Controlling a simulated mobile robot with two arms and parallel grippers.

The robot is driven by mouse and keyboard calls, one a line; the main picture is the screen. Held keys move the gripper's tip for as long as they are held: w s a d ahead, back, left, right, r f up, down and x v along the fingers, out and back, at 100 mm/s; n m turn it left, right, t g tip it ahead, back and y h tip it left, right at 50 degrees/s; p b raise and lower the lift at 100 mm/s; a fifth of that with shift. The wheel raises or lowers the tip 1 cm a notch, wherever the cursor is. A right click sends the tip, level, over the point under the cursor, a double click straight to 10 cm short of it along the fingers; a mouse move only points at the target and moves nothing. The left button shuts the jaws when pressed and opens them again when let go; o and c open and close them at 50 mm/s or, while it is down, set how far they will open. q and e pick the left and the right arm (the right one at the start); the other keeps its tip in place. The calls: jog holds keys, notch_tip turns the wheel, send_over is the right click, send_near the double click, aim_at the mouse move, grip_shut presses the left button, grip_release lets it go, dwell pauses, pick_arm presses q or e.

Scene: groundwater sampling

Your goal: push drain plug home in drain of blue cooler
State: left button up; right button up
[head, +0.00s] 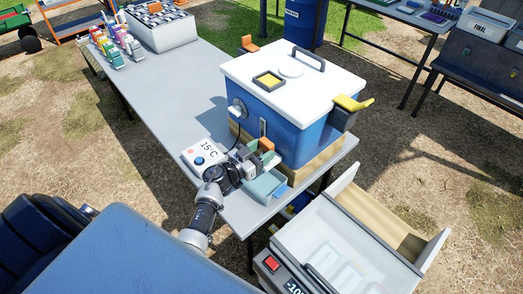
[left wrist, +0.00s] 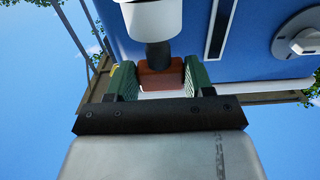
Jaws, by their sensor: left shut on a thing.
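The blue cooler (head: 285,128) with a white lid stands near the table's right end. In the left wrist view its blue wall (left wrist: 264,50) fills the upper right. My left gripper (head: 262,158) is low at the cooler's near side. In the left wrist view its green-padded fingers (left wrist: 155,84) are shut on the drain plug's reddish-brown block (left wrist: 160,80). A dark grey stem (left wrist: 157,55) runs from the block to the white drain fitting (left wrist: 152,18). A length of stem shows outside the fitting. Its far end is hidden. My right gripper is not in view.
A white box reading 15°C (head: 203,157) sits left of my left gripper. A teal tray (head: 265,187) lies just below it, near the table's edge. A yellow-handled part (head: 352,104) sticks out at the cooler's right.

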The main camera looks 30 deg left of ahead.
pick_arm(q)
jog(key=shift+f+b, duration=1)
jog(key=shift+f, duration=0.65)
jog(key=o, duration=1)
jog(key=v, duration=1.1)
jog(key=shift+b, duration=0.35)
jog(key=shift+w+r, duration=0.1)
jog(key=shift+r, duration=0.05)
